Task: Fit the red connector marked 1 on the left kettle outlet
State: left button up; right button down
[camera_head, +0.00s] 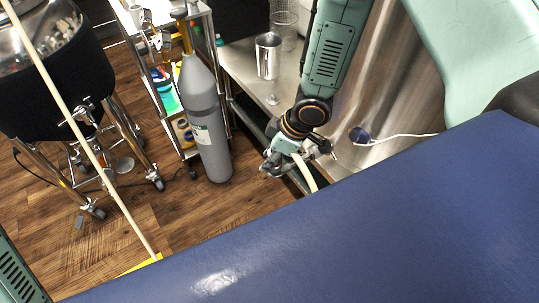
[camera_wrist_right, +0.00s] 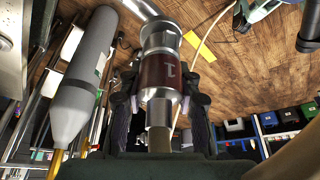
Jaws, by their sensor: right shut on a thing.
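The red connector (camera_wrist_right: 162,72), a dark red band marked 1 with metal ends, stands between the fingers of my right gripper (camera_wrist_right: 158,98) in the right wrist view. The gripper is shut on it. In the head view my right gripper (camera_head: 290,160) hangs beside the steel bench, with a pale hose (camera_head: 308,176) leaving it downward; the connector is hardly visible there. A kettle (camera_head: 45,85) with a black jacket stands at the far left on a wheeled frame. Its outlet with a metal valve (camera_head: 78,116) faces right, well apart from my right gripper. My left gripper is not in view.
A grey gas cylinder (camera_head: 205,125) and a shelf cart (camera_head: 165,85) stand between the kettle and my gripper. A steel bench (camera_head: 245,70) carries a metal cup (camera_head: 268,55). A long pale rod or hose (camera_head: 90,145) crosses before the kettle. Wooden floor (camera_head: 165,215) lies open.

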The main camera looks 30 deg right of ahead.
jog(key=shift+f, duration=0.4)
jog(key=c, duration=0.9)
grip_release()
jog(key=shift+o, duration=0.2)
jog(key=shift+v, duration=3.75)
jog(key=shift+s, duration=0.1)
